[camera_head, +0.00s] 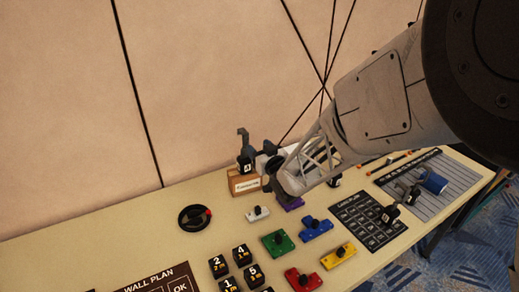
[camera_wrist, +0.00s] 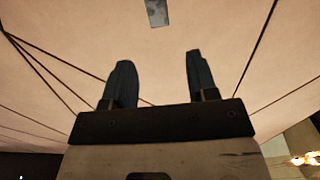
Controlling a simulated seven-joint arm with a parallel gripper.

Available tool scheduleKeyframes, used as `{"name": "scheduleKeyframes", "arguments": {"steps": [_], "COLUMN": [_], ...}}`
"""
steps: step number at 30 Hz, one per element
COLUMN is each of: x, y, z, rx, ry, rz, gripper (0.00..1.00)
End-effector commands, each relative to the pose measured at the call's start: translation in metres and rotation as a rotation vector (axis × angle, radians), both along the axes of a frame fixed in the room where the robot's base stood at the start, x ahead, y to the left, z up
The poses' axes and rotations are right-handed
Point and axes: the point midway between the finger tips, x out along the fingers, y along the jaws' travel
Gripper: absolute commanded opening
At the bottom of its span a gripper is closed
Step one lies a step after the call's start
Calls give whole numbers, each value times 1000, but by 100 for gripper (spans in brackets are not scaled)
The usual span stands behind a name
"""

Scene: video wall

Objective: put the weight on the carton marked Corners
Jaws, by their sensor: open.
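The carton (camera_head: 243,184) is a small brown box with a white label on its front, standing at the back of the table near the wall. A dark block with a white mark (camera_head: 246,167) appears to rest on top of it; this may be the weight, but the mark is too small to read. My gripper (camera_head: 255,141) is just above and beside the carton, at its right. In the wrist view my gripper (camera_wrist: 160,75) has its two dark blue fingers apart, with only the pale wall between them. The carton does not show there.
Several black numbered cubes (camera_head: 241,255) stand in front. Green (camera_head: 278,243), blue (camera_head: 316,230), red (camera_head: 303,280) and yellow (camera_head: 338,256) pieces lie to the right. The table's left part is clear.

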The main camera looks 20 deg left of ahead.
Motion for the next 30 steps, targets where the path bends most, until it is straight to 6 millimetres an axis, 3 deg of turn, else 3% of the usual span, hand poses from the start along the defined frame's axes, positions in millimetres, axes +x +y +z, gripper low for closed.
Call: {"name": "scheduleKeyframes", "arguments": {"steps": [12, 17, 23, 30], "x": [0, 3, 7, -5], "y": [-1, -11, -51, -134], "z": [1, 7, 27, 61], "rx": [-1, -21, -96, -226], "ry": [1, 16, 82, 238], "rz": [-2, -27, -121, -294], "gripper": [53, 53, 53, 53]}}
